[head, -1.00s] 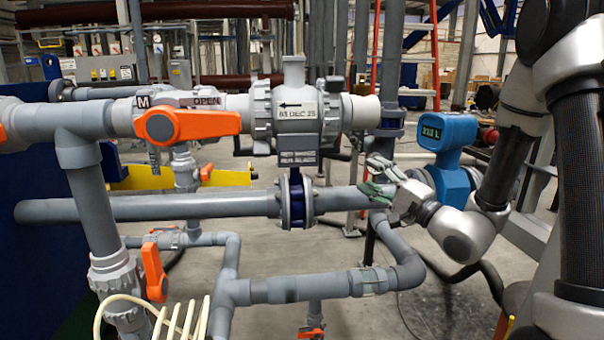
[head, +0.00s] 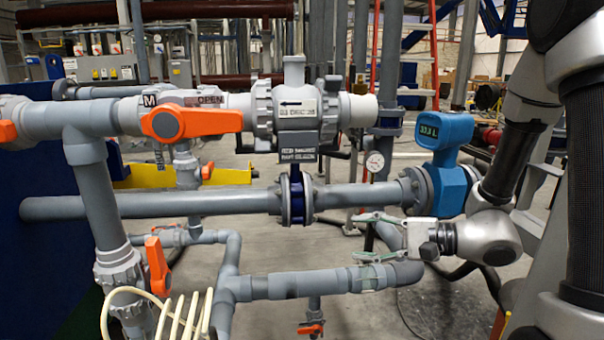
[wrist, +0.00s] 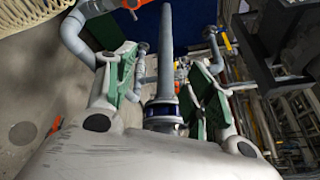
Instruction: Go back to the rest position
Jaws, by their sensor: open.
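My gripper (head: 372,237) is at the right of the head view, in front of the horizontal grey pipe (head: 235,203) and below the blue flow meter (head: 448,165). Its two green-padded fingers point left, stand apart and hold nothing. In the wrist view my gripper (wrist: 165,85) shows both fingers spread, with the grey pipe (wrist: 166,50) and a dark blue flange (wrist: 165,108) seen between them. I cannot tell from the pictures whether a finger touches a pipe.
An orange-handled valve (head: 190,122) sits on the upper pipe, with a second orange handle (head: 157,266) lower left. A pressure gauge (head: 375,161) stands above my fingers. A lower grey pipe (head: 320,283) runs just below them. Open floor shows at lower right.

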